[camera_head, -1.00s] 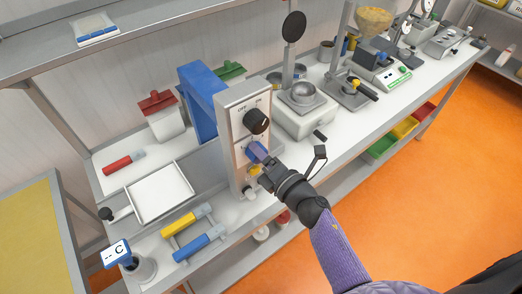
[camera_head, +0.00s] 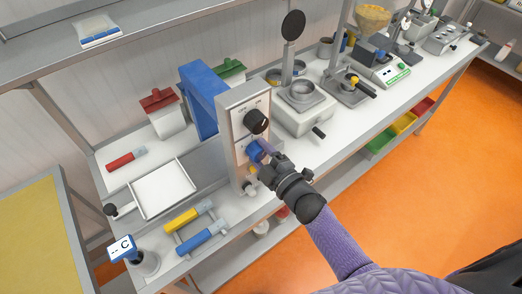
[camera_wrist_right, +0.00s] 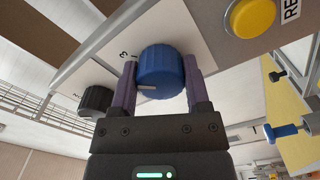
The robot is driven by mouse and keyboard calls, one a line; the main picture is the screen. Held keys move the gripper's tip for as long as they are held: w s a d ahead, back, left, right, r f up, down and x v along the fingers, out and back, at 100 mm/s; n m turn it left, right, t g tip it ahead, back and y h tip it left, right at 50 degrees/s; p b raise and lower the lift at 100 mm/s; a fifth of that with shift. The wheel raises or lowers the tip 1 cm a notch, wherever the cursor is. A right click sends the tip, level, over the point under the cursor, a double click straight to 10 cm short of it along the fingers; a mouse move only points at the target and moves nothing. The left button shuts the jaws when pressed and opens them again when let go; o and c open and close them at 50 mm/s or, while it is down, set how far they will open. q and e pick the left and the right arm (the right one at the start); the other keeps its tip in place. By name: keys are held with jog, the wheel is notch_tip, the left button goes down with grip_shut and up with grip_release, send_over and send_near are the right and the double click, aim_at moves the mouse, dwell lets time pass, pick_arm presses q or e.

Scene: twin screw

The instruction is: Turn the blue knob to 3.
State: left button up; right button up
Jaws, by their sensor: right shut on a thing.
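The blue knob (camera_head: 254,151) sits on the front panel of the grey upright machine (camera_head: 233,112), below a black knob (camera_head: 256,121). My right gripper (camera_head: 264,153) is at the panel with its fingers around the blue knob. In the right wrist view the blue knob (camera_wrist_right: 160,72) is between the two purple fingers of my right gripper (camera_wrist_right: 160,88), one on each side. A white pointer line shows on the knob's lower left. A digit that looks like 3 is printed on the panel up and left of the knob. My left gripper is not in view.
A yellow button (camera_wrist_right: 251,17) is beside the blue knob on the panel. A metal tray (camera_head: 165,190), a yellow-handled tool (camera_head: 181,220) and a blue-handled tool (camera_head: 194,244) lie left of the machine. A scale-like device (camera_head: 303,106) stands to its right.

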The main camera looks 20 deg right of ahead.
jog(key=shift+m, duration=1)
jog(key=shift+f, duration=0.1)
jog(key=o, duration=1.3)
jog(key=v, duration=1)
